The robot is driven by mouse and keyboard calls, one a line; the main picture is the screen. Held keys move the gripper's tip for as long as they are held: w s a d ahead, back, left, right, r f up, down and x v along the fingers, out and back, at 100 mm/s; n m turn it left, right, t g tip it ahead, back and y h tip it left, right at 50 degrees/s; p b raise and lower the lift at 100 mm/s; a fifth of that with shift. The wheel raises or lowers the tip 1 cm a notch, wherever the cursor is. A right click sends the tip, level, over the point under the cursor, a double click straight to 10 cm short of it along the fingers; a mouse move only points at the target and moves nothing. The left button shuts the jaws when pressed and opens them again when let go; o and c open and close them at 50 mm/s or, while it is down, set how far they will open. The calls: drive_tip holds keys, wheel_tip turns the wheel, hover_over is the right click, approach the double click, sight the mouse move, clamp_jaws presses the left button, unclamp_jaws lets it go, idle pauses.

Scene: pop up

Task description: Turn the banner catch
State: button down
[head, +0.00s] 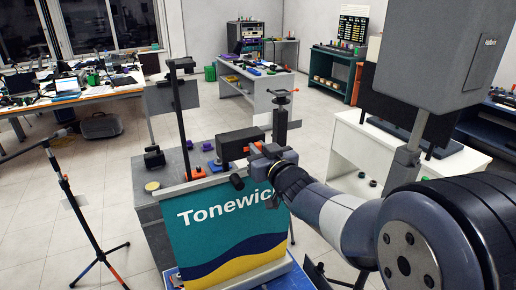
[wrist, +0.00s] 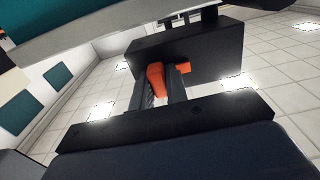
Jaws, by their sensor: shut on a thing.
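The banner (head: 225,230), teal over a blue and yellow wave with the word "Tonewick" cut off by my arm, stands upright on a blue base. A black block (head: 238,144) is behind its top edge; the block (wrist: 190,48) also fills the upper middle of the wrist view. The orange catch (wrist: 156,79) sticks out of the block's near face. My gripper (wrist: 161,88) has its two dark fingers on either side of the catch and is shut on it. In the head view my gripper (head: 258,156) is at the block's right end, and the catch is mostly hidden there.
A grey bench (head: 153,215) with small purple and orange parts stands behind the banner. A black tripod stand (head: 70,195) is at the left. A white table (head: 400,148) is at the right behind my arm. Tiled floor is open at the lower left.

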drive_tip(key=shift+f+n+b, duration=0.1)
drive_tip(key=shift+n+b, duration=0.2)
drive_tip(key=shift+b, duration=0.2)
drive_tip(key=n+b, duration=0.3)
drive_tip(key=shift+f, duration=0.1)
drive_tip(key=n+b, duration=0.3)
drive_tip(key=n, duration=0.2)
drive_tip(key=shift+a+b, duration=0.1)
drive_tip(key=shift+b, duration=0.3)
drive_tip(key=n+b, duration=0.2)
drive_tip(key=n, duration=0.2)
drive_tip(key=shift+n, duration=0.4)
drive_tip(key=n+b, duration=0.2)
drive_tip(key=n, duration=0.2)
drive_tip(key=shift+n, duration=0.3)
drive_tip(key=c, duration=1.4)
unclamp_jaws()
drive_tip(key=shift+a, duration=0.1)
drive_tip(key=shift+s, duration=0.1)
